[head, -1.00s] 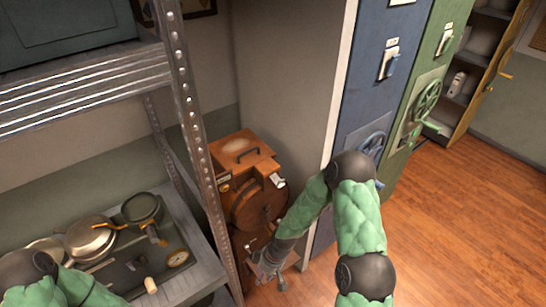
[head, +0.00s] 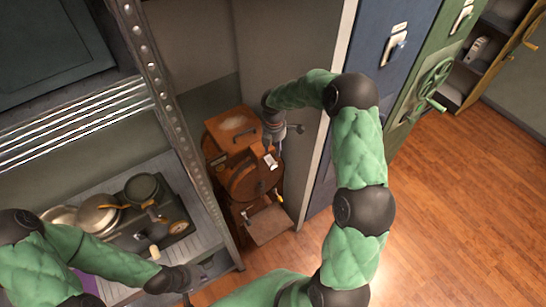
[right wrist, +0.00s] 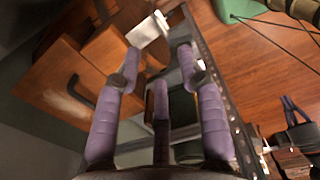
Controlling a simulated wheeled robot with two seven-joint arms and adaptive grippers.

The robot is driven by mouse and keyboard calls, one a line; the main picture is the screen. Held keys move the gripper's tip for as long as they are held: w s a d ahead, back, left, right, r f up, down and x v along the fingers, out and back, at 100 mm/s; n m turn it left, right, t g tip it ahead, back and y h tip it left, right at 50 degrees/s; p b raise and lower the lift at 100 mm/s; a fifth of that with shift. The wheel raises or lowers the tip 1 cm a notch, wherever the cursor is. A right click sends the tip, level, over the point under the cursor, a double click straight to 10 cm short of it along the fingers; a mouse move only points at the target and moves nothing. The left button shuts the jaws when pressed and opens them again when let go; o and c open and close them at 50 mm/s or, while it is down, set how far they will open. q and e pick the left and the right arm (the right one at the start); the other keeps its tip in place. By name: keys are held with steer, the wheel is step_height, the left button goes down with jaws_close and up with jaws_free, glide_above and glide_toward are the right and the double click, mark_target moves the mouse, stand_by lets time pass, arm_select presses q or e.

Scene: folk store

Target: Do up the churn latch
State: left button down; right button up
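The wooden churn (head: 228,165) stands on the floor behind the shelf post, with a round drum front and a dark handle on its lid. The latch (head: 270,161), a small pale piece at the churn's upper front edge, also shows in the right wrist view (right wrist: 147,30). My right gripper (head: 273,147) points down just above the latch. In the right wrist view its purple fingers (right wrist: 153,62) are apart and nothing is held; contact with the latch cannot be told. My left gripper (head: 192,283) is low, in front of the shelf; its opening is unclear.
A metal shelf (head: 100,190) with pans (head: 98,212) stands at the left, its perforated post (head: 175,125) close to the churn. A grey cabinet side (head: 305,175) and blue locker (head: 385,85) stand at the right. The wooden floor (head: 450,210) is open at right.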

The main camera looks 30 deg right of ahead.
mark_target(271, 160)
step_height(271, 160, down, 9)
steer(key=shift+r+p, duration=0.1)
steer(key=shift+p, duration=0.4)
jaws_close()
